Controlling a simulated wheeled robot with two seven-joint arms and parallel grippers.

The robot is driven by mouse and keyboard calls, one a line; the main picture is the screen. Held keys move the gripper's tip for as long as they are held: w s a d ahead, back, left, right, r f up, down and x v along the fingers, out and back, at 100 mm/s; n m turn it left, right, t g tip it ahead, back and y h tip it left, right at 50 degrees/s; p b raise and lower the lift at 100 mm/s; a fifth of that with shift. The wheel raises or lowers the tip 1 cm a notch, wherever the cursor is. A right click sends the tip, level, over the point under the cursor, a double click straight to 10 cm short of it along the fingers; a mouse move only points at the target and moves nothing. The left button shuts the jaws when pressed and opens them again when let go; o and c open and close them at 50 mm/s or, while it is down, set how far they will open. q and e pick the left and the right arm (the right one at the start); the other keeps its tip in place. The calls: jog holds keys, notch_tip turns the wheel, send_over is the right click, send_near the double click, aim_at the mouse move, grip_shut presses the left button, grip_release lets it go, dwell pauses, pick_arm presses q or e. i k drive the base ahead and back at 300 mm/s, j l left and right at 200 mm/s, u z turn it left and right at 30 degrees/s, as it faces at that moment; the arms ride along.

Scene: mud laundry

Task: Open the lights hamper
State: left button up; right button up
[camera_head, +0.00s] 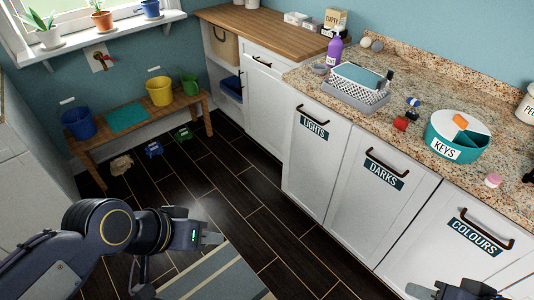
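The lights hamper (308,165) is a white tilt-out front under the granite counter, left of two similar fronts. It has a dark bar handle (312,114) near its top and a "LIGHTS" label (314,129). It looks closed, flush with its neighbour. My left gripper (214,238) is over the floor at lower centre-left, well apart from the hamper and its handle. Its finger gap does not show clearly. My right gripper (452,291) is partly in view at the bottom edge, below the colours front; most of it is cut off.
The darks hamper (370,195) and colours hamper (455,240) stand to the right, both closed. A bench (150,130) with buckets stands at left. Dark floor (240,185) before the lights hamper is clear.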

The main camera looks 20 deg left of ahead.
aim_at(316, 138)
jog(key=u, duration=0.15)
jog(key=i+j, duration=0.3)
jog(key=i, duration=0.15)
jog(key=i+j, duration=0.3)
jog(key=i, duration=0.15)
jog(key=i+l, duration=0.35)
jog(key=i, duration=0.15)
jog(key=z, duration=0.05)
